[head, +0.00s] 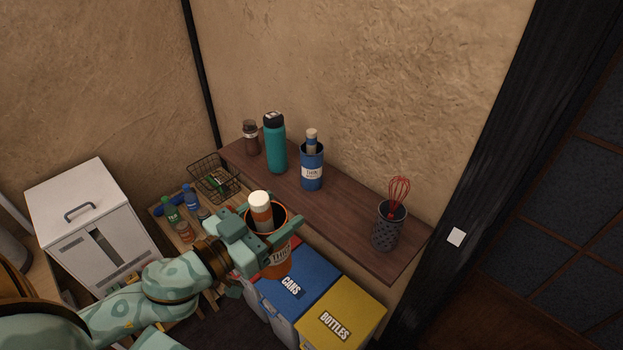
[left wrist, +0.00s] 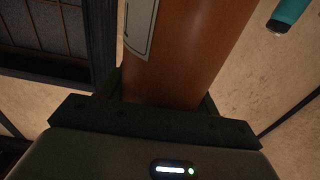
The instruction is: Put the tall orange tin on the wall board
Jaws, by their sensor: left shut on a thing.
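The tall orange tin (head: 279,262) is held in my left gripper (head: 262,240), upright or nearly so, with a white-capped orange bottle (head: 261,210) standing out of its top. The tin fills much of the left wrist view (left wrist: 185,50), between the fingers of my left gripper (left wrist: 160,105). In the head view the tin appears in front of the front edge of the wall board (head: 345,222), a dark brown shelf on the clay wall. My right gripper is not in view.
On the board stand a brown jar (head: 251,140), a teal bottle (head: 275,147), a blue tin (head: 312,170) and a dark holder (head: 388,230) with a red whisk. Bare board lies between blue tin and holder. Blue (head: 315,272) and yellow (head: 352,300) bins stand below.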

